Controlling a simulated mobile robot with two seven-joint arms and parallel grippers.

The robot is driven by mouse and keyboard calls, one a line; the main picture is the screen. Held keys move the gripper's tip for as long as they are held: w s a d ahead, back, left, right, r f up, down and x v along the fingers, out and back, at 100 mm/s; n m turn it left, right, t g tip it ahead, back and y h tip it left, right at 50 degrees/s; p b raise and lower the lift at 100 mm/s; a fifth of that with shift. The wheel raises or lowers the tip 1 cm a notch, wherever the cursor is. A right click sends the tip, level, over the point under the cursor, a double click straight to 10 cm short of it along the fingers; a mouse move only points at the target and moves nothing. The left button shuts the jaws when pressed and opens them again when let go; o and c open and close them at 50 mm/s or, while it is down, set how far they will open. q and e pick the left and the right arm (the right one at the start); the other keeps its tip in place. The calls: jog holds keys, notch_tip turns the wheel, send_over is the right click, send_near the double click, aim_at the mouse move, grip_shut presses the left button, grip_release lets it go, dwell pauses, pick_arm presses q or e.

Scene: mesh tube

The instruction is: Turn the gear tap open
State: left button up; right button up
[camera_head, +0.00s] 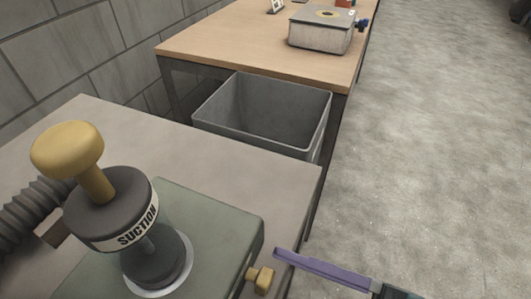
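A small brass tap (260,278) sticks out from the right side of a green box (215,215) at the bottom of the view. No gear shape can be made out on it. My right gripper (322,268) comes in from the bottom right, seen as a long purple bar on a dark mount. The bar's tip is close to the brass tap, just right of and above it in the picture. Whether they touch cannot be told. Only one finger shows clearly, so its opening cannot be judged. My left gripper is not in view.
A dark knob marked SUCTION with a yellow top (70,150) stands on the green box, beside a ribbed hose (30,215). An open grey bin (210,118) stands beyond the near table. A metal box (320,35) sits on a wooden table (225,40).

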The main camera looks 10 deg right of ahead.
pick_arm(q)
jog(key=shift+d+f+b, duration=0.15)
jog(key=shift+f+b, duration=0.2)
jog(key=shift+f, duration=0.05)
pick_arm(e)
jog(key=v, duration=1)
